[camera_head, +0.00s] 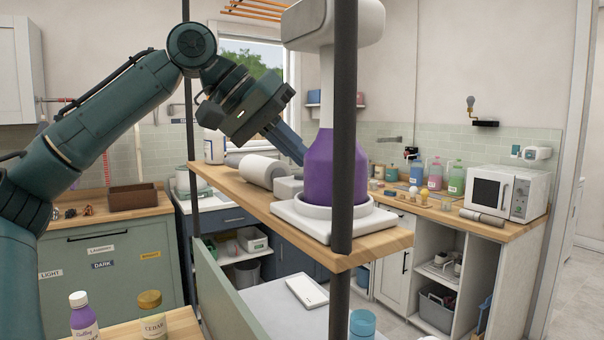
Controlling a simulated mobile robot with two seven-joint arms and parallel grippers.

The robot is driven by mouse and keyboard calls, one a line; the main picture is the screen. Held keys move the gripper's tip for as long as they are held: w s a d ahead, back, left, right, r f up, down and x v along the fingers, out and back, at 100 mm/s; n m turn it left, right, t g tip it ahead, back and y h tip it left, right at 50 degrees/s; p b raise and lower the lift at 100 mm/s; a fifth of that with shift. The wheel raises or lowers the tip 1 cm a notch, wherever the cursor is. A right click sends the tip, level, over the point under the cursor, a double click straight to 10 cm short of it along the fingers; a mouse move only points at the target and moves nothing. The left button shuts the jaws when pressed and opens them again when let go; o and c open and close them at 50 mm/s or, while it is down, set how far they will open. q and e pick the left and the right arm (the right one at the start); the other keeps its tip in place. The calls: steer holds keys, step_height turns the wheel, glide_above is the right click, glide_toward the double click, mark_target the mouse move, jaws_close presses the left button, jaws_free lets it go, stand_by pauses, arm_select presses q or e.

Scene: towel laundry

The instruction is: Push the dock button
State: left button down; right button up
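A white dock (318,217) with a tall purple container (331,178) stands on a wooden shelf. Its white head (333,22) is above the container. A dark post crosses in front of its right part. I cannot make out a button on it. My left gripper (298,153) reaches in from the left, pointing down and right, with its blue-grey fingers close to the container's left side. I cannot tell whether they touch it, or whether they are apart or shut. My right gripper is not in view.
A paper roll (260,169) and a small grey box (287,187) lie on the wooden shelf (233,196), left of the dock. Dark upright posts (189,120) frame the shelf. Two bottles stand at the bottom left, one with a purple label (84,318). A microwave (505,193) is at the right.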

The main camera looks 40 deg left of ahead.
arm_select(q)
steer(key=shift+f, duration=0.1)
stand_by(0.3)
steer(key=shift+f, duration=0.4)
stand_by(0.4)
steer(key=shift+r+p, duration=0.1)
steer(key=shift+p, duration=0.25)
steer(key=shift+r, duration=0.4)
step_height(320, 180, up, 6)
stand_by(0.4)
stand_by(0.5)
